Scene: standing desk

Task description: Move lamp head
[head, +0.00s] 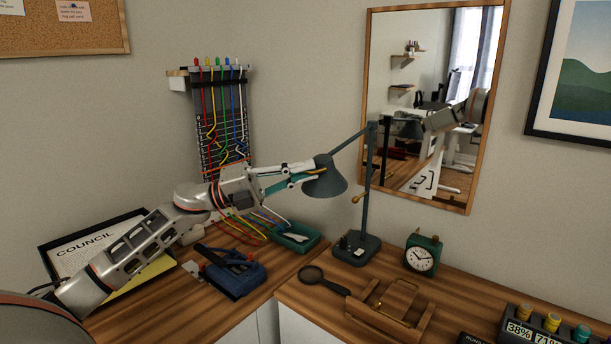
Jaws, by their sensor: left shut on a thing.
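The desk lamp has a dark grey-green head (328,182), a thin jointed arm (369,160) and a square base (355,249) on the right part of the desk. The lamp head hangs out to the left of the base with its shade facing down. My left gripper (308,173) reaches in from the left and is shut on the lamp head at its left side. The fingers partly cover that side, so the exact contact is hidden. My right gripper does not show.
A magnifying glass (323,281), a wooden holder (391,307) and a green clock (422,255) stand near the lamp base. A blue device (232,273) and a teal tray (295,238) lie below my left arm. A mirror (468,206) hangs behind the lamp.

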